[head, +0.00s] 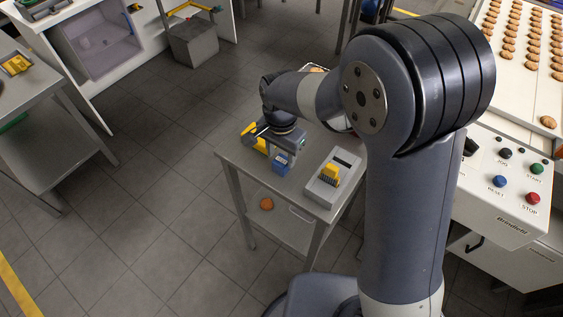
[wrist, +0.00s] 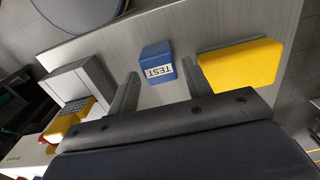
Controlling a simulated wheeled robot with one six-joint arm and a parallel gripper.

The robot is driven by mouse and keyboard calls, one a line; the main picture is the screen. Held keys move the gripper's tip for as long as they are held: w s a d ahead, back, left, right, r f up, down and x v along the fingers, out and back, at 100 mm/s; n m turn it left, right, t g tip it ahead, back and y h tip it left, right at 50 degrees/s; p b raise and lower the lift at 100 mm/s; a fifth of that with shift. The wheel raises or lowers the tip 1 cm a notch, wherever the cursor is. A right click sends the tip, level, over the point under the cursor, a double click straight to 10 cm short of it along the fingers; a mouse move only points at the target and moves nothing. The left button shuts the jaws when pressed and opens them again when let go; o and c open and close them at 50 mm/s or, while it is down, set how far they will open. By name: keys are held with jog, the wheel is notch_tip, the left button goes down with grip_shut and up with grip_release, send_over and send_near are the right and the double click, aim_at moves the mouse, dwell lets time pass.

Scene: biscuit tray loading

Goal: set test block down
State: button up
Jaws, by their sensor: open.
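The test block (wrist: 157,69) is blue with a white TEST label and rests on the metal table (wrist: 205,28). In the head view the block (head: 281,164) shows just below my gripper (head: 282,152), on the small steel table (head: 234,166). In the wrist view my gripper (wrist: 160,80) is open, with one finger on each side of the block. Gaps show between the block and both fingers. The block's underside is hidden.
A yellow block-like object (wrist: 243,65) lies close to the right finger in the wrist view. A grey device with a yellow part (head: 322,193) stands on the table right of my gripper. A biscuit (head: 266,203) lies on the lower shelf. A control panel (head: 508,180) is at the right.

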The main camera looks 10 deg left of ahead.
aim_at(281, 160)
jog(key=shift+f, duration=1.7)
jog(key=c, duration=0.8)
jog(key=shift+r, duration=0.1)
